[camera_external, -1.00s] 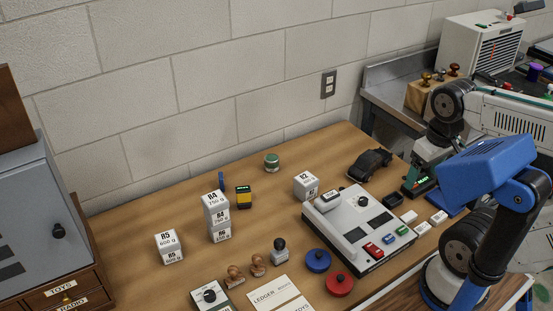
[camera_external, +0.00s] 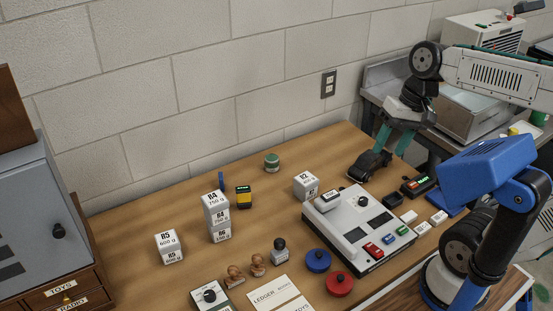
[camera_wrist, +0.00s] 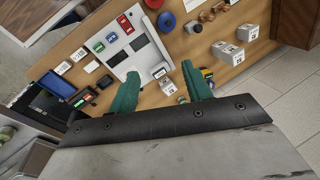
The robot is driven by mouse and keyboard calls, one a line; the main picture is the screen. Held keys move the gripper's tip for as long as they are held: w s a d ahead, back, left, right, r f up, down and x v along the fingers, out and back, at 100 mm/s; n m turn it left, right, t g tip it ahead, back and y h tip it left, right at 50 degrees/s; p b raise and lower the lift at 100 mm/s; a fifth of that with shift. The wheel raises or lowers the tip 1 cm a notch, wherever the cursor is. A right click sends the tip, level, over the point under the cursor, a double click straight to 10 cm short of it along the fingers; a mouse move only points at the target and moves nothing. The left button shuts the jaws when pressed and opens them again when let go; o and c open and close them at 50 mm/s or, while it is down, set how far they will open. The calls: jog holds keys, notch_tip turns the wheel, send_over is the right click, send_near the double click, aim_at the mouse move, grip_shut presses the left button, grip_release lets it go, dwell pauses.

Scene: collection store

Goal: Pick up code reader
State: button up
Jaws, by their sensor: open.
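No object in view is clearly labelled as the code reader. A small black device with a lit green display (camera_external: 420,185) lies at the table's right edge and may be it; it also shows at the left in the wrist view (camera_wrist: 80,102). My gripper (camera_external: 392,143) is open and empty, with green fingers pointing down. It is above and beside a black car-shaped object (camera_external: 369,164), up and left of the display device. I cannot tell whether a finger touches the black object. In the wrist view the open fingers (camera_wrist: 159,76) point across the tabletop.
A pale console (camera_external: 335,225) with coloured blocks stands left of the display device. Small white blocks (camera_external: 438,217) lie nearby. Stacked weight boxes (camera_external: 217,215), a yellow-black device (camera_external: 244,197), stamps (camera_external: 235,275), and blue (camera_external: 318,260) and red (camera_external: 339,284) knobbed discs stand further left.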

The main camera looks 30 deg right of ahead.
jog(key=w+a+m+t+y, duration=0.1)
jog(key=w+a+m+y, duration=0.35)
jog(key=w, duration=0.65)
jog(key=w+a+f+m+t+y, duration=0.1)
jog(key=w+a+m+t+y, duration=0.1)
jog(key=w+a+m, duration=0.7)
jog(key=w+a+m+t+y, duration=0.1)
jog(key=w+a+m+y, duration=0.3)
jog(key=w, duration=0.9)
jog(key=m+h, duration=0.1)
jog(key=m, duration=0.1)
send_near(238, 198)
jog(key=shift+w+a+f, duration=0.75)
jog(key=shift+w+f, duration=0.05)
jog(key=shift+w, duration=0.05)
jog(key=shift+w+a+f, duration=0.1)
jog(key=shift+a+f, duration=0.1)
jog(key=x, duration=0.7)
jog(key=shift+w+f, duration=0.2)
jog(key=shift+f, duration=0.1)
grip_shut()
